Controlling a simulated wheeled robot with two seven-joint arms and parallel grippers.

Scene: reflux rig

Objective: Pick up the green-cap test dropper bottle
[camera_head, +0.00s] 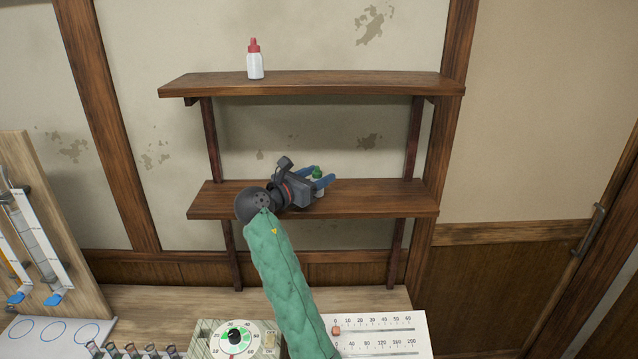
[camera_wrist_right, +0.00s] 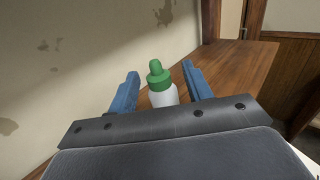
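The green-cap dropper bottle (camera_head: 318,174) stands upright on the lower wall shelf (camera_head: 400,199), partly hidden by my right gripper. In the right wrist view the bottle (camera_wrist_right: 161,86) shows its green cap and white body between the two blue fingers. My right gripper (camera_head: 325,181) is open, with a finger on each side of the bottle. A gap shows between the bottle and the left finger; the right finger is close to it, and I cannot tell whether it touches. My left gripper is not in view.
A red-cap white bottle (camera_head: 255,60) stands on the upper shelf (camera_head: 340,83), above the gripper. Below are a dial box (camera_head: 236,338), a slider panel (camera_head: 385,335) and several small tubes. A wooden board with syringes (camera_head: 30,225) stands at the left. The lower shelf is otherwise clear.

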